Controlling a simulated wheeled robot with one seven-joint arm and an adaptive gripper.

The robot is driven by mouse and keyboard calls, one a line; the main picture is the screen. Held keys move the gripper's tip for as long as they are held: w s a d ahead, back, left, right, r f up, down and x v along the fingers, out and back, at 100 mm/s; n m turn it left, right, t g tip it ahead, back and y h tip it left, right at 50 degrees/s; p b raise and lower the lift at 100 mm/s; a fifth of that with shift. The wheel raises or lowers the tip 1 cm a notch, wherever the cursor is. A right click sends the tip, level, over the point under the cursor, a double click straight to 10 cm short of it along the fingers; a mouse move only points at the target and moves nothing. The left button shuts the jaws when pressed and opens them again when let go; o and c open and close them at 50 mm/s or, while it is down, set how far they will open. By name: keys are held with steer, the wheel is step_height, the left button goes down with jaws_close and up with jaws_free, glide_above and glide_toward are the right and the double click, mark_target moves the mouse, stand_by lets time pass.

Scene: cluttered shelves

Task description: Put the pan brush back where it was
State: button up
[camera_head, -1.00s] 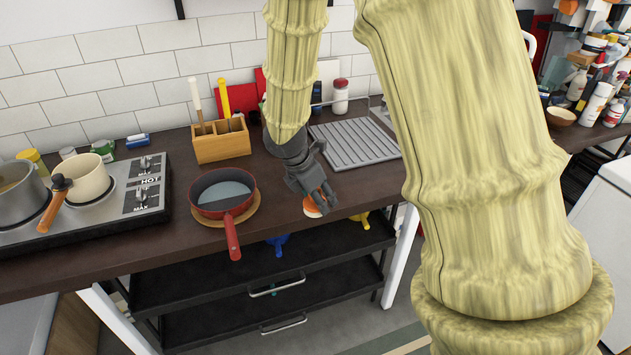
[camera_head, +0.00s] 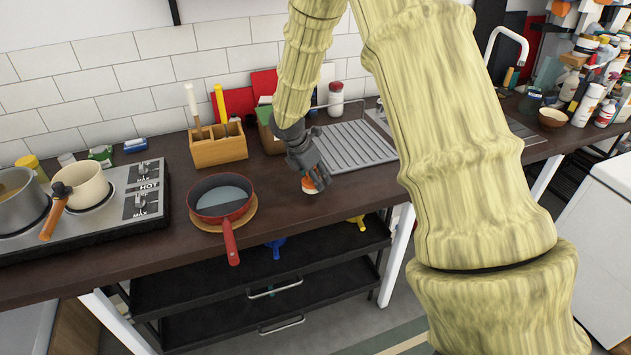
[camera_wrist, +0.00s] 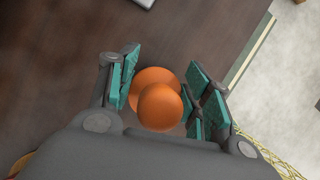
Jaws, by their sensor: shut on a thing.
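The pan brush (camera_head: 310,186) shows an orange top and a pale lower part, at the front of the dark counter between the red pan and the ribbed drainboard. My gripper (camera_head: 314,176) is over it, with its fingers around it. In the wrist view the brush's round orange knob (camera_wrist: 160,104) sits between the teal finger pads of my gripper (camera_wrist: 163,98). My gripper is shut on the brush. The fingers hide part of it, and I cannot tell whether its underside touches the counter.
A red pan (camera_head: 222,196) stands to the left, its handle over the front edge. Behind are a wooden utensil holder (camera_head: 219,148), a ribbed drainboard (camera_head: 352,147) and a red-capped jar (camera_head: 336,100). A stove (camera_head: 125,205) stands far left. Bare counter (camera_head: 285,190) lies beside the pan.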

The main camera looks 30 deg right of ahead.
steer(key=shift+f, duration=1.3)
steer(key=shift+f, duration=0.1)
steer(key=o, duration=1.1)
steer(key=v, duration=1.2)
steer(key=shift+b, duration=0.4)
